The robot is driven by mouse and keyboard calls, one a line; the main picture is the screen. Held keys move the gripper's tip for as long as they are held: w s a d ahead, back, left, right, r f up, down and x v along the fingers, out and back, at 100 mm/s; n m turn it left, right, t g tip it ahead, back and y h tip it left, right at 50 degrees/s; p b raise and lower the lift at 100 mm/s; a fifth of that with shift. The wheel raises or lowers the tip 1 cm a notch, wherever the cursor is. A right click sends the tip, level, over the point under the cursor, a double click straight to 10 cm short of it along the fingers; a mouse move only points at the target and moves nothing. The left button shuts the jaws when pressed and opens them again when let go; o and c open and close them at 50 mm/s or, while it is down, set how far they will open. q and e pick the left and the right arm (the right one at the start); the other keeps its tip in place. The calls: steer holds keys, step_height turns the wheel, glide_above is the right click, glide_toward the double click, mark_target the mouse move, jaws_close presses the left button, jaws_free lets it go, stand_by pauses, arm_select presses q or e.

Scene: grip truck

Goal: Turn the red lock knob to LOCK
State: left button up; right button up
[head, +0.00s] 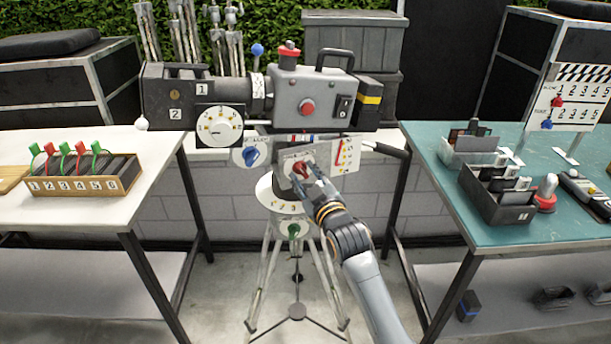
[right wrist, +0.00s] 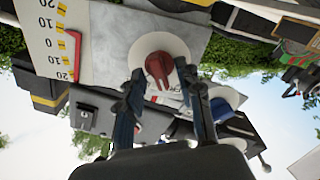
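The red lock knob (head: 300,168) sits on a white round dial on the front panel below the camera body. It also shows in the right wrist view (right wrist: 159,69), on its white disc. My right gripper (head: 308,177) is at the panel, just in front of the knob. In the right wrist view its two fingers (right wrist: 163,76) are apart, one on each side of the knob, with small gaps to it. The lettering by the knob is partly hidden and too small to read. My left gripper is not in view.
A blue knob (head: 251,155) is left of the red one, and a scale with a red marker (head: 346,155) is right of it. The tripod (head: 294,245) stands below. A white table (head: 80,215) is at left, a teal table (head: 440,190) at right.

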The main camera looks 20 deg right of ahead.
jaws_close()
